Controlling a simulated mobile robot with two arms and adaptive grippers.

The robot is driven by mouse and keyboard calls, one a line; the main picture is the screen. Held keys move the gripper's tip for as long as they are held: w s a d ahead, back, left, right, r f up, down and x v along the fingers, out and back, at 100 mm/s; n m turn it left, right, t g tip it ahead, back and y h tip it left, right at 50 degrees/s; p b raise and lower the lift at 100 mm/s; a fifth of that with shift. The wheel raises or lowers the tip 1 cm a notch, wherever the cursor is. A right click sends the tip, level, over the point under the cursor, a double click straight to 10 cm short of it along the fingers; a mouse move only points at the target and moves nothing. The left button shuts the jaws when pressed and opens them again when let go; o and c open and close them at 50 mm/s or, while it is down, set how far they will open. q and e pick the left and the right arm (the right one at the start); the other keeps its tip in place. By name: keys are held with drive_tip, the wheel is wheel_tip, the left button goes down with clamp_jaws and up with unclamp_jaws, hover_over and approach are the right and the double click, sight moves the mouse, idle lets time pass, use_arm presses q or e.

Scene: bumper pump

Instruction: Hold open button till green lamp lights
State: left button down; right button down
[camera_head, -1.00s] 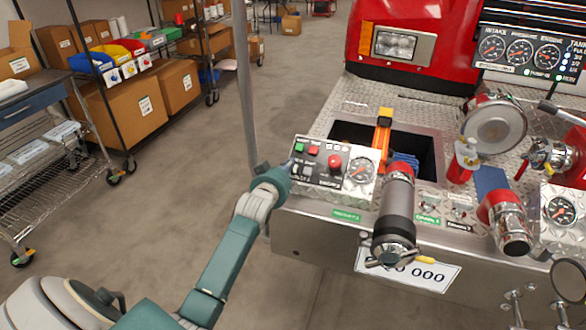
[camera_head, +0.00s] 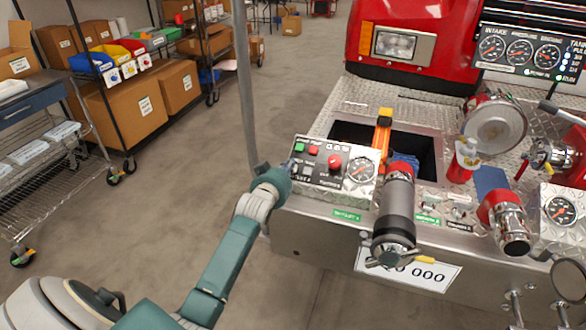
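The control panel (camera_head: 320,185) sits at the left corner of the bumper deck. It carries a green square (camera_head: 299,147), a red square (camera_head: 314,150), a red round knob (camera_head: 334,161), small dark switches or buttons and a gauge (camera_head: 361,171). The labels are too small to read, so I cannot tell which part is the open button or the lamp, or whether the green square is lit. My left gripper (camera_head: 287,166) is at the panel's left edge, its tip over the lower left buttons. Contact and finger opening cannot be made out. My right gripper is not in view.
A grey pole (camera_head: 246,90) stands just left of the panel. A large capped pipe (camera_head: 396,215) rises right of it, with an open bin (camera_head: 430,165) behind. A wire shelf (camera_head: 40,180) and boxes (camera_head: 128,108) stand at left. The floor between is clear.

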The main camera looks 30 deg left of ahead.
use_arm(q)
drive_tip(key=shift+w+f, duration=0.15)
drive_tip(key=shift+f, duration=0.05)
drive_tip(key=shift+w+a+f+b, duration=0.1)
drive_tip(key=shift+w+f+b, duration=0.1)
drive_tip(key=shift+f+b, duration=0.25)
idle(2.1)
idle(0.5)
idle(0.9)
drive_tip(key=shift+s+r+p, duration=0.45)
drive_tip(key=shift+r+p, duration=0.35)
drive_tip(key=shift+p, duration=0.45)
drive_tip(key=r+p, duration=0.1)
drive_tip(key=p, duration=0.1)
drive_tip(key=s+r+p, duration=0.1)
drive_tip(key=r+p, duration=0.1)
drive_tip(key=s+r+p, duration=0.1)
drive_tip(key=p, duration=0.1)
drive_tip(key=shift+s+d+r, duration=0.15)
drive_tip(key=shift+s+d, duration=0.1)
drive_tip(key=shift+d, duration=0.15)
